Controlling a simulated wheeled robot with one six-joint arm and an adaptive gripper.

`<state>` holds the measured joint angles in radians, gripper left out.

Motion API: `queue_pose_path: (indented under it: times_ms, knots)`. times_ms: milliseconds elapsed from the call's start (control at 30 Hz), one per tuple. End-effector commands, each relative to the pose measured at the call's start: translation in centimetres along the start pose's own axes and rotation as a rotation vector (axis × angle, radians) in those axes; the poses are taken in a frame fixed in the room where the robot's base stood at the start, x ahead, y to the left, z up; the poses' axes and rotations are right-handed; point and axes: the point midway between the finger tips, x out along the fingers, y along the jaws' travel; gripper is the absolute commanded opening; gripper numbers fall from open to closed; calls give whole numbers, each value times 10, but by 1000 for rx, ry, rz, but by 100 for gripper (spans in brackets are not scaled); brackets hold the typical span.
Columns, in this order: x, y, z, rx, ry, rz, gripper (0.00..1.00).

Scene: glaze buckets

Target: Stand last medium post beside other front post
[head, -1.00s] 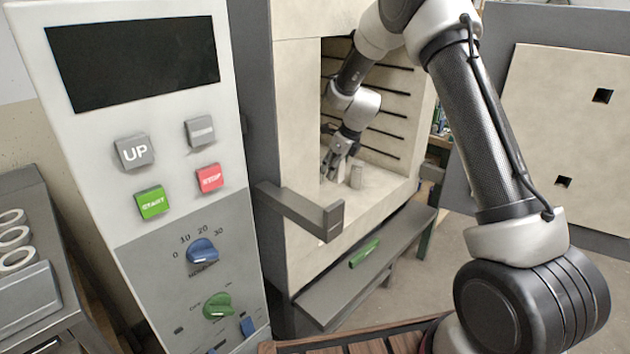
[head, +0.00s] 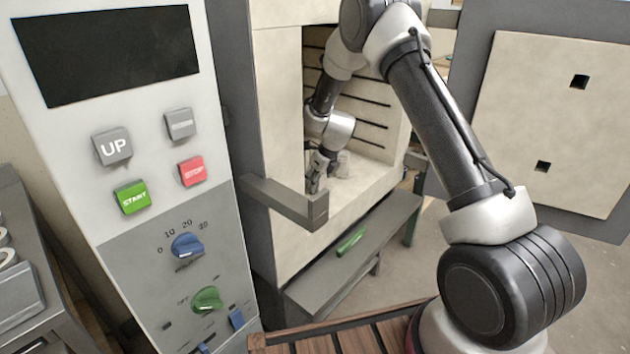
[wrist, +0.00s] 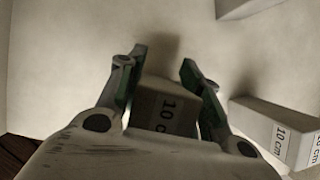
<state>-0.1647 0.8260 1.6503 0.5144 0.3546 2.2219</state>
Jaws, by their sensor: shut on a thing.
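My gripper (wrist: 163,65) is shut on a pale post (wrist: 160,108) marked "10 cm", which sits between the two green-lined fingers in the wrist view. Another pale post (wrist: 265,128), also marked "10 cm", stands apart to the right of the gripper. Part of a third pale block (wrist: 236,8) shows at the top edge. In the head view my gripper (head: 317,178) is low inside the open kiln (head: 372,182), near its front left. Whether the held post touches the floor is unclear.
The kiln's left front wall (head: 276,130) stands close to my arm. A grey bracket (head: 290,200) juts out in front of the opening. The kiln door (head: 560,120) is swung open at the right. The control panel (head: 130,150) is at the left.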

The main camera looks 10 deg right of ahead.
Motion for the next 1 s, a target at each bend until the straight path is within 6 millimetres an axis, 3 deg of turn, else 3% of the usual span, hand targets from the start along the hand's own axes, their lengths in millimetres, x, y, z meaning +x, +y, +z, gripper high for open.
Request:
queue_pose_path:
  times_ms: [267,300,400,767,1000]
  knots:
    - [1,0,0,0,-2,-1,2]
    - [1,0,0,0,-2,-1,41]
    - [1,0,0,0,-2,-1,57]
    - [-2,0,1,-1,-2,-1,57]
    - [-44,-1,2,0,-5,-3,57]
